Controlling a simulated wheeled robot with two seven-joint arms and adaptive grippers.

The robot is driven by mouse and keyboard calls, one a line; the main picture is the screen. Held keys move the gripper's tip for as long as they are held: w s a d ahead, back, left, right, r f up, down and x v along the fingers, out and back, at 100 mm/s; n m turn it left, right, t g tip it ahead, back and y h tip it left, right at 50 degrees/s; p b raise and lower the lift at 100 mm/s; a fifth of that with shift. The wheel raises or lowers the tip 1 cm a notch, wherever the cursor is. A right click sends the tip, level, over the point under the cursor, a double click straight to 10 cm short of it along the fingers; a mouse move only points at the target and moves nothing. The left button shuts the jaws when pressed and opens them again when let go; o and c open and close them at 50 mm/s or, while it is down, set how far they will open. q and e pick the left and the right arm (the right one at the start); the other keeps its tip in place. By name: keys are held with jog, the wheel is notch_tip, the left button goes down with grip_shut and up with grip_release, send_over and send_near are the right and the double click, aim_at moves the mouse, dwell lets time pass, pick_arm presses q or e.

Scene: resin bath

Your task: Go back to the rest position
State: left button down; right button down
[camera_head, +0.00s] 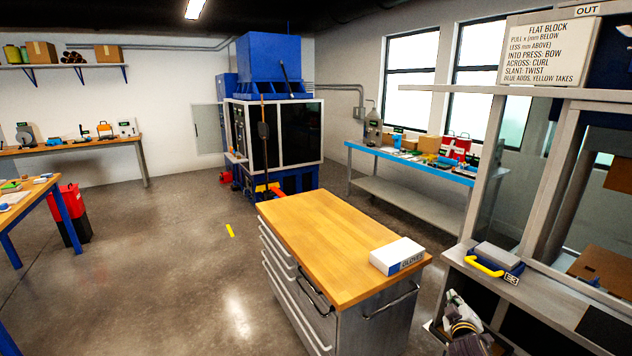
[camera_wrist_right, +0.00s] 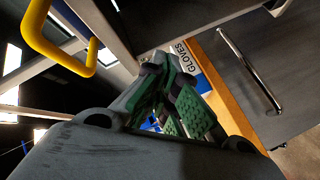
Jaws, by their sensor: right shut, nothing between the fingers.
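My right gripper (camera_head: 460,310) shows at the lower right of the head view, beside the front of the grey bench ledge and right of the wooden-topped cabinet (camera_head: 330,240). In the right wrist view its green-padded fingers (camera_wrist_right: 172,105) are together, with nothing held between them. A grey block in a blue holder with a yellow handle (camera_head: 485,266) sits on the ledge, apart from the gripper. The yellow handle also shows at the upper left of the wrist view (camera_wrist_right: 62,42). My left gripper is not in view.
A white glove box (camera_head: 398,256) lies on the cabinet top near its right corner. The window frame and ledge (camera_head: 540,300) stand close at the right. A blue machine (camera_head: 272,110) stands behind. Open floor (camera_head: 170,270) lies to the left.

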jog(key=s+a+f+m+g+y, duration=0.1)
jog(key=s+a+f+g+y, duration=0.1)
jog(key=f, duration=0.9)
jog(key=s+a+f+m+g+y, duration=0.1)
jog(key=s+a+f, duration=0.15)
jog(key=f, duration=0.95)
jog(key=s+a+f+m+g+y, duration=0.1)
jog(key=s+a+f+g, duration=0.1)
jog(key=s+f, duration=0.55)
jog(key=s+a+f+g, duration=0.15)
jog(key=s+f, duration=0.35)
jog(key=f, duration=0.6)
jog(key=s+a+f+g, duration=0.2)
jog(key=s+f, duration=0.4)
jog(key=s, duration=0.8)
jog(key=s+a+f+g+y, duration=0.1)
jog(key=s+a+f+g, duration=0.2)
jog(key=s, duration=1.1)
jog(key=s+a+f+g, duration=0.2)
jog(key=s+f, duration=0.7)
jog(key=s, duration=0.5)
jog(key=shift+s+a+f+m+y, duration=0.3)
jog(key=shift+s+a+f, duration=0.1)
jog(key=shift+a, duration=0.35)
